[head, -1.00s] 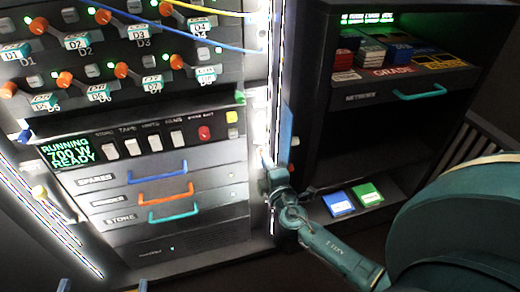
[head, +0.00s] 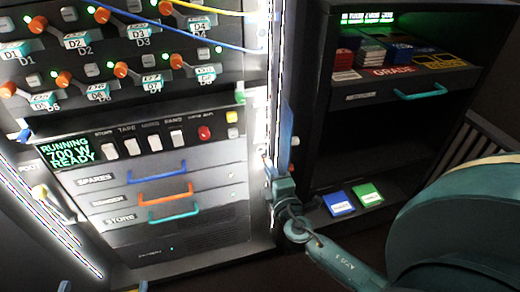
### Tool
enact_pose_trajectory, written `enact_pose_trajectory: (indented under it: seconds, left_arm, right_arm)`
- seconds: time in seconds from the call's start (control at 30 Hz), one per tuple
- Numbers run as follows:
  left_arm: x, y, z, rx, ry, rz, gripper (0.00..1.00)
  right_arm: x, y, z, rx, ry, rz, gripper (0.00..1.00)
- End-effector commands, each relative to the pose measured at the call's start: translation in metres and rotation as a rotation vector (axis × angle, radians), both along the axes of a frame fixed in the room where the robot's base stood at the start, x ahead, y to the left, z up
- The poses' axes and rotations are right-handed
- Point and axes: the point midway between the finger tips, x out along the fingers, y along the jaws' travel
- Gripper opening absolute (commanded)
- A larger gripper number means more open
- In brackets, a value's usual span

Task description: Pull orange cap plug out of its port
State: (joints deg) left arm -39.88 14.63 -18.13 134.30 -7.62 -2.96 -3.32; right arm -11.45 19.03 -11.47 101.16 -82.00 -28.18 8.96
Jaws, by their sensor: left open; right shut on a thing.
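My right gripper (head: 268,168) is at the lower end of the bright strip, between the rack panel and the dark cabinet. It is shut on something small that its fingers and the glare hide. I cannot make out an orange cap plug or its port there. Orange knobs (head: 39,24) stand in two rows on the upper panel, away from this gripper. My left gripper (head: 103,287) shows only as two blue fingertips, wide apart, at the bottom left edge. It is open and empty.
Three drawers with blue (head: 157,173), orange (head: 165,194) and teal (head: 174,212) handles lie left of the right gripper. A blue cable (head: 180,37) and a yellow cable (head: 215,12) cross the top. The cabinet's lower shelf holds a blue box (head: 338,203) and a green box (head: 368,194).

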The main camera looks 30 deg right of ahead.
Motion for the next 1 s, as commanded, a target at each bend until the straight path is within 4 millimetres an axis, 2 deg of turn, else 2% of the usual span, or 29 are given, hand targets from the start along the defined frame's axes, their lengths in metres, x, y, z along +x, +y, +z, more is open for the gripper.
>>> enact_pose_trajectory:
  seconds: [0.27,1.0]
  left_arm:
    - [0.002,-0.001,-0.001,-0.002,-0.005,0.001,1.00]
    - [0.001,0.000,-0.018,0.001,0.000,0.000,1.00]
  right_arm:
    - [-0.005,0.002,0.000,0.001,0.000,0.000,0.00]
    - [-0.063,0.015,-0.001,0.001,0.000,0.000,0.00]
